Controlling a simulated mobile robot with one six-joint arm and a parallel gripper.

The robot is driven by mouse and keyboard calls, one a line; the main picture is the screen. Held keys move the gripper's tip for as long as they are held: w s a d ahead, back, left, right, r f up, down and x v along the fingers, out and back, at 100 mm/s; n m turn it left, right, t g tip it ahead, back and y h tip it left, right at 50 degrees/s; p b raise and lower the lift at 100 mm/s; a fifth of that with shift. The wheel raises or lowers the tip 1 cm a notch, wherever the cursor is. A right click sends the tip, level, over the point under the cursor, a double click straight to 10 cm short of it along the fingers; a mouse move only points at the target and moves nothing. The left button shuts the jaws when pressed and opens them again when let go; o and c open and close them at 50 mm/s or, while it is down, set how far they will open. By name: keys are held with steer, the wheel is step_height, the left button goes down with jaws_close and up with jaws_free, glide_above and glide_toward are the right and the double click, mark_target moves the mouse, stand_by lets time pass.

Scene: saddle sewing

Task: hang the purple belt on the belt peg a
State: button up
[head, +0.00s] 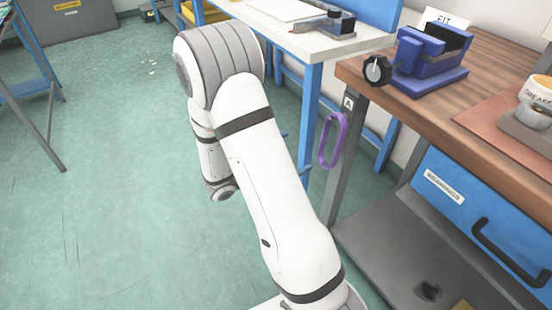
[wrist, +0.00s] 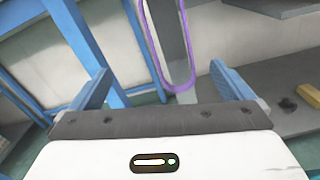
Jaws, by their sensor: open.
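The purple belt (head: 329,163) is a narrow upright loop beside the grey front leg of the wooden bench, just below a label marked A (head: 348,102). In the wrist view the belt (wrist: 180,88) hangs down in front of the leg, its top cut off by the frame. Belt peg a cannot be made out in either view. My gripper (wrist: 161,80) is open, its two blue fingers spread wide, with nothing held between them. The belt's lower end shows beyond and between the fingers.
A blue drawer (head: 455,205) and grey lower shelf (head: 400,255) lie below. A white-topped table (head: 290,38) stands behind.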

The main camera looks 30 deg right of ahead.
steer(key=shift+s+a, duration=0.2)
steer(key=shift+a, duration=1.95)
steer(key=shift+a, duration=0.1)
steer(key=s+r+m+g+y+p, duration=0.3)
steer(key=s+r+m+y+p, duration=0.15)
steer(key=s+r+p, duration=0.35)
steer(key=s+r+m+g+y+p, duration=0.35)
steer(key=r+m+p, duration=0.2)
steer(key=r, duration=0.35)
steer(key=s+a+r+m+t+y+p, duration=0.1)
steer(key=a+r+m+t+y+p, duration=0.1)
steer(key=r, duration=0.4)
steer(key=a+r+m+t+y+p, duration=0.2)
steer(key=a+r+t+y+p, duration=0.1)
steer(key=r+p, duration=0.4)
steer(key=s+a+r+m+t+y+p, duration=0.1)
steer(key=a+r+m+t+y+p, duration=0.1)
steer(key=a+r+y+p, duration=0.2)
step_height(320, 180, up, 2)
steer(key=shift+s+a+r+m+y, duration=0.2)
steer(key=shift+s+a+m+y, duration=0.25)
steer(key=shift+a, duration=0.35)
steer(key=shift+w+t, duration=0.1)
steer(key=shift+t, duration=0.15)
steer(key=shift+c, duration=0.2)
